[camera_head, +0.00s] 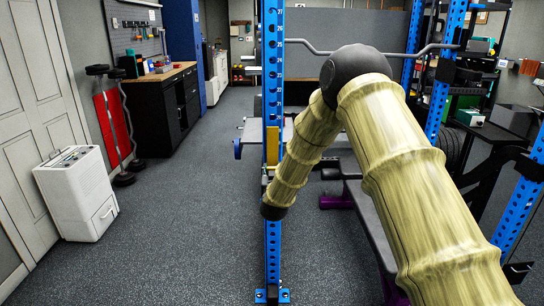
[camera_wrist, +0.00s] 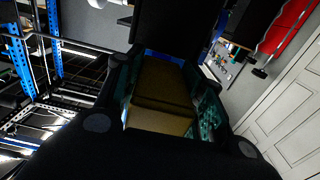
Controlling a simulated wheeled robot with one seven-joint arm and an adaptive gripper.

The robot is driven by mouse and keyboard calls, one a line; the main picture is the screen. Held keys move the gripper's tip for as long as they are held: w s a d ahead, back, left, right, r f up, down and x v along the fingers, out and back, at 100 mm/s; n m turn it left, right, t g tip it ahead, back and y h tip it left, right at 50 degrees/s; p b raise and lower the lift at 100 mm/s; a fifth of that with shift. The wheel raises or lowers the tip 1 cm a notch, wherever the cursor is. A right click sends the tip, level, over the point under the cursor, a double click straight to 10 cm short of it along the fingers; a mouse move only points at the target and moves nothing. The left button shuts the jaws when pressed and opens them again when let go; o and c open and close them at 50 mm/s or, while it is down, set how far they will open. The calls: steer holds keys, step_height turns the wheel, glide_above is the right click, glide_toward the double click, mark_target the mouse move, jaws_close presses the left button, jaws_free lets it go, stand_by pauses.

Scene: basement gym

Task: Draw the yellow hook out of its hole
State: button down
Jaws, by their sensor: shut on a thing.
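The yellow hook (camera_head: 272,140) shows as a short yellow piece against the blue upright (camera_head: 273,235) in the head view, left of my forearm. In the wrist view the hook (camera_wrist: 160,98) is a dull yellow-brown block in shadow, between the dark fingers of my gripper (camera_wrist: 163,78). My gripper is shut on it. A strip of blue shows just beyond the block in the wrist view. The hole itself is hidden, so I cannot tell how far the hook sits in it. In the head view my arm hides most of the gripper.
A bar (camera_head: 310,45) crosses behind my arm towards the right blue upright (camera_head: 450,65). A dark bench (camera_head: 368,220) stands behind and below my arm. A white dehumidifier-like box (camera_head: 75,195) stands at the left. The floor (camera_head: 185,225) left of the upright is clear.

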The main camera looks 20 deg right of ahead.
steer(key=p+v, duration=0.1)
steer(key=v, duration=0.6)
steer(key=shift+s, duration=0.3)
stand_by(1.0)
